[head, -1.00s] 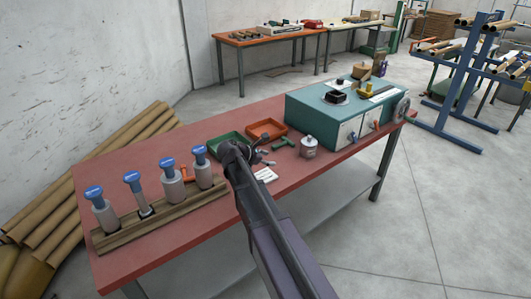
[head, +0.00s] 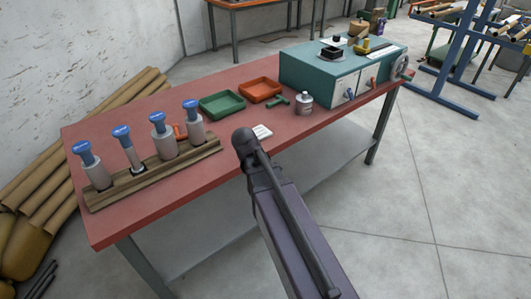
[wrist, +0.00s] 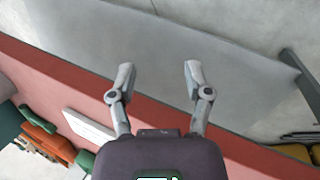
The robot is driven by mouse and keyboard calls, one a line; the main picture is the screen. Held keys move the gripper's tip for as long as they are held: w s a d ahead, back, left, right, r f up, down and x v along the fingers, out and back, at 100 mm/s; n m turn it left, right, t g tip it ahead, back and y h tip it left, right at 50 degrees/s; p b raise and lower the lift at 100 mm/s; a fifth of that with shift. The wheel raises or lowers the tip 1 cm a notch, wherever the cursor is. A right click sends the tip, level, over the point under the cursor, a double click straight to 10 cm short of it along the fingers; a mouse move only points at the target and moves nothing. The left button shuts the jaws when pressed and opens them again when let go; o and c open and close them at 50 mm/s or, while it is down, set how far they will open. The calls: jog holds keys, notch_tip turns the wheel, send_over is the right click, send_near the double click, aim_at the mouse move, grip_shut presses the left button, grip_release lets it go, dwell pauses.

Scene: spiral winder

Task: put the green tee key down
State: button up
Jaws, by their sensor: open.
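The green tee key (head: 279,101) lies flat on the red bench top, in front of the orange tray and left of the grey can. A green piece that looks like the key (wrist: 36,114) shows at the left of the wrist view. My gripper (wrist: 157,72) is open, its two fingers apart with nothing between them, over the bench's edge and the grey lower shelf. It is apart from the key. In the head view my own wrist hides the fingers.
A green tray (head: 222,104) and an orange tray (head: 260,90) stand behind the key. A grey can (head: 304,104) and a teal machine box (head: 335,74) are to its right. A wooden rack (head: 154,174) of blue-topped tools stands at left. A white card (head: 262,132) lies near my wrist.

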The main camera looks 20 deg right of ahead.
jog(key=s+a+f+m+g+y+b, duration=0.1)
jog(key=s+a+f+m+y, duration=0.3)
jog(key=s, duration=0.4)
jog(key=a+m+b, duration=0.1)
jog(key=m, duration=0.1)
jog(key=shift+s+f+m, duration=0.2)
jog(key=shift+f+m, duration=0.05)
jog(key=shift+m, duration=0.05)
jog(key=shift+c, duration=0.5)
jog(key=shift+d, duration=0.15)
